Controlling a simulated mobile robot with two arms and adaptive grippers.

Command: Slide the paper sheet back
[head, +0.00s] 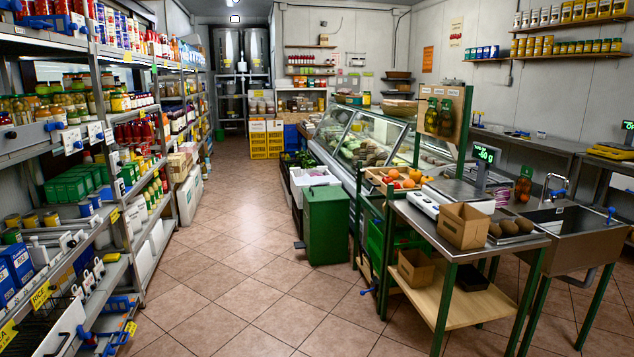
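I cannot pick out a loose paper sheet with certainty in the head view. A flat white item (427,202) lies on the left part of the steel work table (478,192); it may be a scale base, and I cannot tell whether any sheet is there. Orange (428,59) and pale (456,31) notices hang on the back wall. Neither of my grippers is in view.
An open cardboard box (462,226) and brown round items (509,227) are on the work table. A green bin (327,225) stands before the glass display counter (360,135). Stocked shelves (97,130) line the left. The tiled aisle (235,255) is clear.

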